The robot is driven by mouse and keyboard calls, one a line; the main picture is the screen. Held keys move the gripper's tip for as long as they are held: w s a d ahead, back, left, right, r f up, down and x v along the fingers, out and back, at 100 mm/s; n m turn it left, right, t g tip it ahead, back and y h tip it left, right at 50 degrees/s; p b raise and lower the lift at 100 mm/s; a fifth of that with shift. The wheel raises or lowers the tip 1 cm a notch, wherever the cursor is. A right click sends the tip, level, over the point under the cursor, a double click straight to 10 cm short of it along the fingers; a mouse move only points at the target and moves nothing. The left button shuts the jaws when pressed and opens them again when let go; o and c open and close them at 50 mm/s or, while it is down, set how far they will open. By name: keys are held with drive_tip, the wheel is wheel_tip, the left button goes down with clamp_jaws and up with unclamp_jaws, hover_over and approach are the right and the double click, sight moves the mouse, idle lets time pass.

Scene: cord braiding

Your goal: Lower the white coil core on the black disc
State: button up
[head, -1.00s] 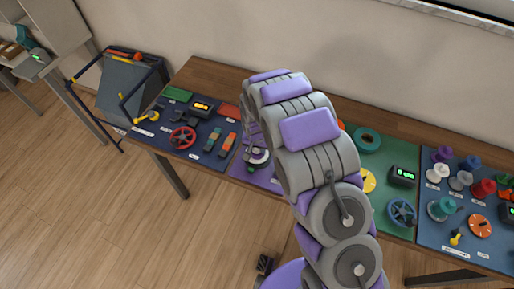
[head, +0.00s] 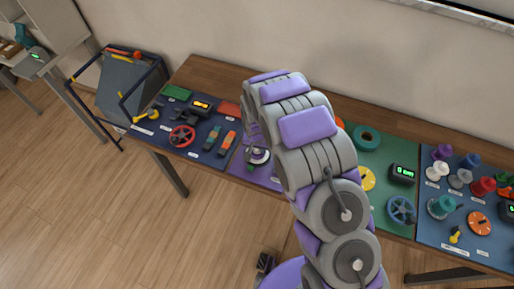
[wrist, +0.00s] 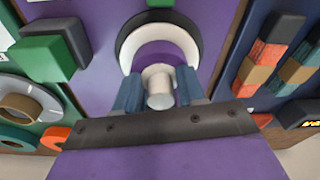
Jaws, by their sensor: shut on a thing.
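The white coil core (wrist: 159,88) is pinched between the two blue fingers of my gripper (wrist: 158,93) in the wrist view. The black disc (wrist: 127,32) lies on the purple board just beyond it, showing as a dark rim around a white ring and a purple middle. The core overlaps the near part of the disc in the picture. I cannot tell whether the core touches it. In the head view the disc area (head: 257,157) shows small at the left edge of my arm, which hides most of the purple board.
A green block (wrist: 45,58) and a grey ring (wrist: 28,103) are on the left in the wrist view. Orange and tan blocks (wrist: 265,65) stand on the right on a blue board. In the head view, several coloured spools (head: 465,180) stand at the right.

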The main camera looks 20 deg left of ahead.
drive_tip(key=shift+f, duration=0.3)
drive_tip(key=o, duration=1.1)
drive_tip(key=shift+r, duration=0.15)
drive_tip(key=shift+r+p, duration=0.95)
drive_tip(key=shift+r, duration=2.9)
